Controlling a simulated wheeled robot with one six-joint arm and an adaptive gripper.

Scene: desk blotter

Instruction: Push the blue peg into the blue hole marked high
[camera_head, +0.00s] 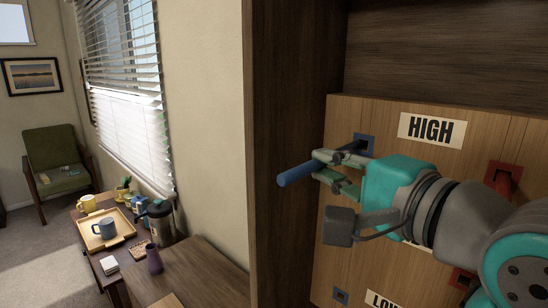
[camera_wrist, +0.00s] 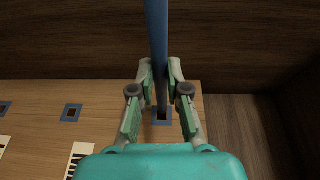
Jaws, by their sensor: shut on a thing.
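My gripper (camera_head: 335,165) is shut on the blue peg (camera_head: 295,173), which lies roughly level and sticks out to the left of the fingers. The blue-framed hole (camera_head: 364,142) beside the HIGH label (camera_head: 431,130) is just right of the fingertips. In the wrist view the peg (camera_wrist: 156,35) runs between the two fingers of my gripper (camera_wrist: 160,68), and its lower end lines up with a blue-framed square hole (camera_wrist: 162,121). I cannot tell whether the peg's tip is inside that hole or just in front of it.
A red-framed hole (camera_head: 503,178) is on the right of the wooden panel (camera_head: 480,120). A lower blue-framed hole (camera_head: 340,295) is beside the LOW label (camera_head: 385,300). The wrist view shows another blue-framed hole (camera_wrist: 72,112). A dark side board (camera_head: 265,130) stands left of the panel.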

